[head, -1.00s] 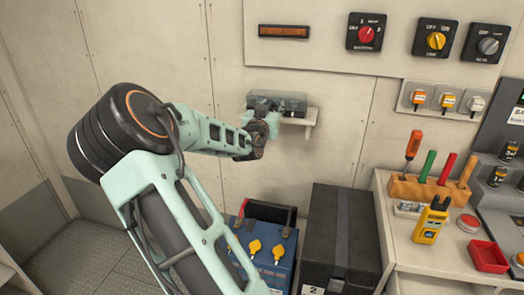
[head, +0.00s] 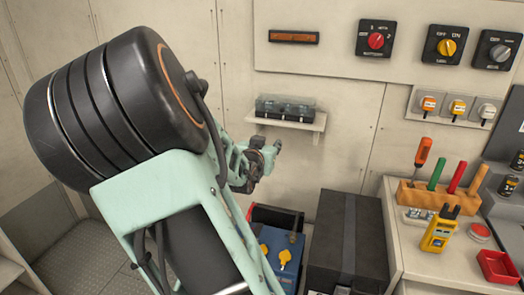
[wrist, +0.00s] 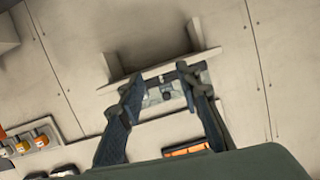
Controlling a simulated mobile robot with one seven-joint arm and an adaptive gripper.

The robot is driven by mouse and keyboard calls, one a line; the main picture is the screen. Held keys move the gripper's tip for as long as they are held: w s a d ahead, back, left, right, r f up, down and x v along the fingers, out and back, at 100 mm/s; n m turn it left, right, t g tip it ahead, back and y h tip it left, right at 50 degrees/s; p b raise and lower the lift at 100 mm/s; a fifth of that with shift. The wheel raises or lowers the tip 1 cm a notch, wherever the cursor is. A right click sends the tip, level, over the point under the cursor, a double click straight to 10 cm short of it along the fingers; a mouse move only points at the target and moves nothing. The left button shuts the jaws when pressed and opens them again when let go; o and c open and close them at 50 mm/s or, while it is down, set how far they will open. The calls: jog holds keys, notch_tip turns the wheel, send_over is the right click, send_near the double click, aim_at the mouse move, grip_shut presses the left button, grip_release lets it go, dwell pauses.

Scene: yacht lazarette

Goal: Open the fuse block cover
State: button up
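The fuse block (head: 286,113) sits on a small wall shelf, with a smoky see-through cover (head: 285,101) along its top. The cover looks closed, though its exact angle is hard to tell. My gripper (head: 277,148) is below and in front of the shelf in the head view, apart from the block. In the wrist view, which is turned over, the two dark fingers of my gripper (wrist: 160,80) are spread with nothing between them. The fuse block (wrist: 166,95) shows in the gap beyond them, partly hidden by the fingers.
The shelf (head: 312,123) has brackets under it. Above are an orange-brown strip (head: 293,37) and rotary switches (head: 376,40). A blue battery box (head: 287,250) and a black case (head: 346,240) stand below. A tool-covered counter (head: 405,265) is at right.

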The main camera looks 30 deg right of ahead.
jog(key=shift+s+a+f+y, duration=0.1)
jog(key=shift+a+f+y, duration=0.6)
jog(key=shift+a+f, duration=0.15)
